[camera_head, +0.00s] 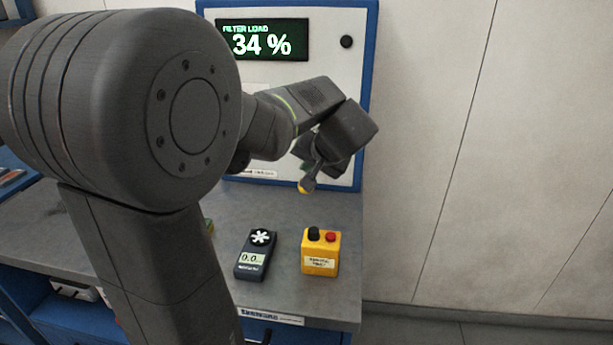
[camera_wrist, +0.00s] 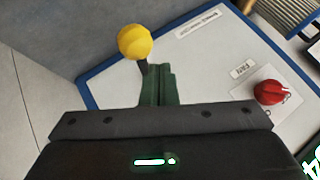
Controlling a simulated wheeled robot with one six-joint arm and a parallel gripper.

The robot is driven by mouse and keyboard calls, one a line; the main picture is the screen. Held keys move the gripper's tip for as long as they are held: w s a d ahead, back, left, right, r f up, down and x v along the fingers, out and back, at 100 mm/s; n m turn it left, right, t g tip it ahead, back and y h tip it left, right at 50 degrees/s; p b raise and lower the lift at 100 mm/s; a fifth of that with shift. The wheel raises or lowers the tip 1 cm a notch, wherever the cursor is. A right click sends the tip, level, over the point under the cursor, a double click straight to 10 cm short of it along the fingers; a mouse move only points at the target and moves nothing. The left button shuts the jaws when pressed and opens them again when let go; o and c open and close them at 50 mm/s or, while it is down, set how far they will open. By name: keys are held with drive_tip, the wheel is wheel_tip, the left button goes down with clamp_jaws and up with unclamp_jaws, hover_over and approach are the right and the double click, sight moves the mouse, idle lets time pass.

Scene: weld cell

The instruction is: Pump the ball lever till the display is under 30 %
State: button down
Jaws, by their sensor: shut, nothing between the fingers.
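The display (camera_head: 262,40) on the white, blue-framed cabinet reads "FILTER LOAD 34 %" in the head view. In the wrist view the ball (camera_wrist: 135,41) stands just past my fingertips, up and to the left, on a dark stem partly hidden by the fingers. My gripper (camera_wrist: 158,72) has green fingers closed together with nothing between them. Whether the fingers touch the stem or ball I cannot tell. In the head view my wrist mostly hides the gripper and the lever's base.
A red knob (camera_wrist: 270,92) sits on the cabinet panel in the wrist view. The wall right of the cabinet is bare.

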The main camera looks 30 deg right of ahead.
drive_tip(key=shift+r+p, duration=1.8)
drive_tip(key=shift+r, duration=0.75)
drive_tip(key=shift+f, duration=0.1)
